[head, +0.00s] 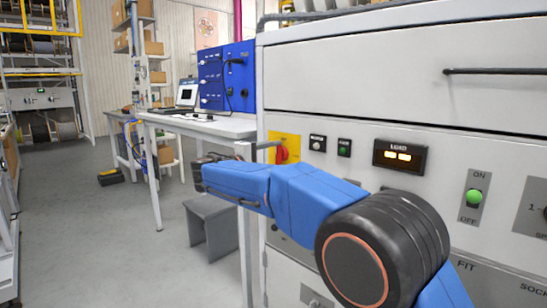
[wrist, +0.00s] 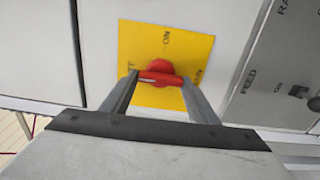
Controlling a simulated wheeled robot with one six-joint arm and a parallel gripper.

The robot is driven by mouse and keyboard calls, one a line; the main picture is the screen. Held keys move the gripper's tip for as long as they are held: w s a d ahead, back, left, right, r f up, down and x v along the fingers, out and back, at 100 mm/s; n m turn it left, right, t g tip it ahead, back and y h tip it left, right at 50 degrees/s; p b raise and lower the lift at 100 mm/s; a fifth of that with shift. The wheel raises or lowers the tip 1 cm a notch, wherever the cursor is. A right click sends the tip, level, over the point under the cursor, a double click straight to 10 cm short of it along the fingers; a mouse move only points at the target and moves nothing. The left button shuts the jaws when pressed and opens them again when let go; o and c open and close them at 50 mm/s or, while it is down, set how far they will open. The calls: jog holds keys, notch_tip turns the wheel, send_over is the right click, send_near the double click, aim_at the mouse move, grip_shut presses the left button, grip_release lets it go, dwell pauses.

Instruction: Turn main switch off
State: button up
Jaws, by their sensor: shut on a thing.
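The main switch (head: 282,154) is a red rotary knob on a yellow plate at the left end of the grey machine front. In the wrist view the red knob (wrist: 160,77) sits on the yellow plate (wrist: 185,42), with "ON" printed on the plate and other lettering partly hidden. My gripper (wrist: 160,80) is shut on the red handle, one finger at each end of it. In the head view my blue arm reaches across the panel below the switch, and the gripper end (head: 260,148) is at the knob, partly hidden.
Right of the switch are small buttons (head: 317,142), a lit LOAD display (head: 399,156) and a green ON/OFF switch (head: 473,198). A drawer handle (head: 495,71) juts out above.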

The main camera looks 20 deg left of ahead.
jog(key=shift+f, duration=0.1)
jog(key=o, duration=1)
jog(key=shift+o, duration=0.2)
jog(key=shift+s, duration=0.15)
jog(key=v, duration=1.7)
jog(key=shift+s+a, duration=0.1)
jog(key=shift+a, duration=0.05)
